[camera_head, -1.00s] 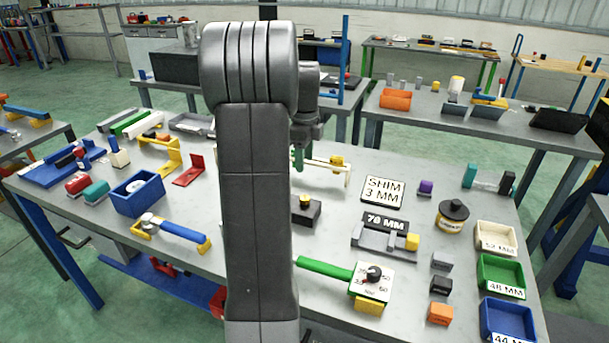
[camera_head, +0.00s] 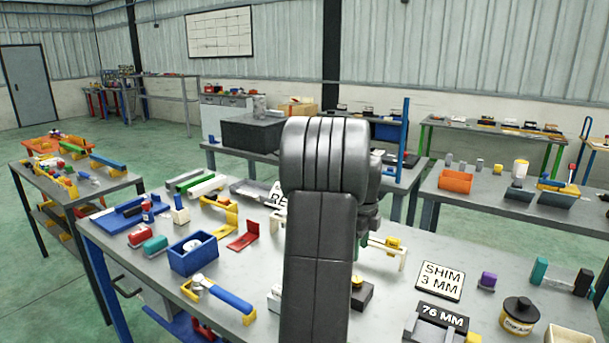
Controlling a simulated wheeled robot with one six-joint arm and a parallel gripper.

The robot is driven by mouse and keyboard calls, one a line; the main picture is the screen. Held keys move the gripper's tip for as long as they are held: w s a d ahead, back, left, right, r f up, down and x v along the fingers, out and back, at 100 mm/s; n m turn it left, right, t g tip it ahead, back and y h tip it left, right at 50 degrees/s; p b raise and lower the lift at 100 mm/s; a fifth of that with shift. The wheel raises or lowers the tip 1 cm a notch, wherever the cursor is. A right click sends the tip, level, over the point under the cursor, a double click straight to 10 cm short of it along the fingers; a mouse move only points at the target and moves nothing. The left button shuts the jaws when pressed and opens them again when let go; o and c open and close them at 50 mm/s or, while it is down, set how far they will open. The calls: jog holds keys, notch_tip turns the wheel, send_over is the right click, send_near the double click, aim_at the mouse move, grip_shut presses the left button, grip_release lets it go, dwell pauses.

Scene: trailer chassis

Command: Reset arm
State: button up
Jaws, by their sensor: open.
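My arm rises through the middle of the picture over the near workbench (camera_head: 425,252). Its upper links block much of the bench behind them. My gripper (camera_head: 361,238) shows only in a small part at the right edge of the arm, pointing down above the bench. It is open, and I see nothing held in it. Most of its fingers are hidden behind the arm. A cream and yellow fixture (camera_head: 388,247) stands on the bench just right of it; I cannot tell how far apart they are.
The bench holds a blue bin (camera_head: 193,256), a red bracket (camera_head: 243,240), a blue-handled tool (camera_head: 228,297), a SHIM 3 MM plate (camera_head: 441,280), a 76 MM block (camera_head: 442,317) and a black-lidded jar (camera_head: 519,315). Other benches stand left and behind. Green floor is open at left.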

notch_tip(320, 180, down, 9)
dwell(0.3)
